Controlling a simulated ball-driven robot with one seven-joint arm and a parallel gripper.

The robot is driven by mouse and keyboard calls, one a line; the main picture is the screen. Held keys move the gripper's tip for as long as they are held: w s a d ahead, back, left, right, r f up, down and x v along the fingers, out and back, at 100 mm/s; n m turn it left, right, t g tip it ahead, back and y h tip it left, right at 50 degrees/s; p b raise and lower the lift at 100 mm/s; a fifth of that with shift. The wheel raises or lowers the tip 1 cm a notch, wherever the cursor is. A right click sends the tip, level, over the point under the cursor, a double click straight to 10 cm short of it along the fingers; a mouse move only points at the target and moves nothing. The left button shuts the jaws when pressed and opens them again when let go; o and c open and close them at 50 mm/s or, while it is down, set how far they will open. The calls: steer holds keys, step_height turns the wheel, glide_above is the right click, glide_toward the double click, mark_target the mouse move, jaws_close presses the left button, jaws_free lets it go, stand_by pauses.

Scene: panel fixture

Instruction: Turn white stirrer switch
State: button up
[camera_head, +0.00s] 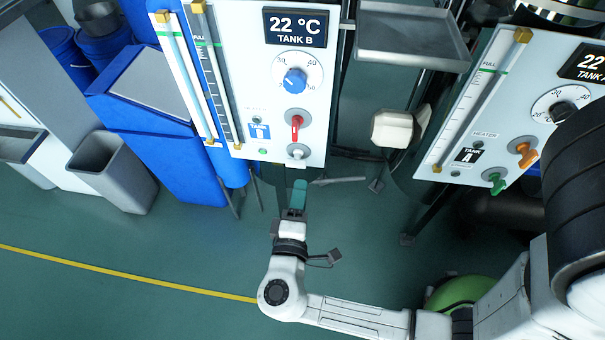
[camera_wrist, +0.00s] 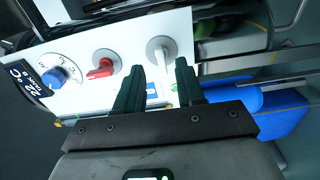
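The white stirrer switch (camera_head: 298,151) is at the bottom of the Tank B panel (camera_head: 272,95), below the red switch (camera_head: 296,124). In the wrist view the white switch (camera_wrist: 161,50) has a round base and a lever that appears between my fingertips. My gripper (camera_head: 299,184) is just below the panel in the head view. In the wrist view my gripper (camera_wrist: 160,63) is open, with one dark green finger on each side of the lever. I see no contact, and the depth between fingertips and lever is hard to tell.
A blue knob (camera_head: 295,81) sits above the red switch. The Tank A panel (camera_head: 478,115), with orange (camera_head: 524,151) and green (camera_head: 495,181) switches, stands to the right. A white box (camera_head: 392,128) is between the panels. A grey bin (camera_head: 112,171) stands left; the floor below is open.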

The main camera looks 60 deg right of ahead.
steer(key=shift+v, duration=1.1)
steer(key=shift+d, duration=0.1)
steer(key=s+d+f+m+g+y, duration=0.3)
steer(key=s+f+m+g+y, duration=0.4)
steer(key=y, duration=0.5)
steer(key=s+a+n+t+y, duration=0.1)
steer(key=a+n+t+y, duration=0.15)
steer(key=a+y, duration=0.2)
step_height(320, 180, up, 33)
steer(key=a+p, duration=0.1)
steer(key=p, duration=3.2)
steer(key=shift+g, duration=0.35)
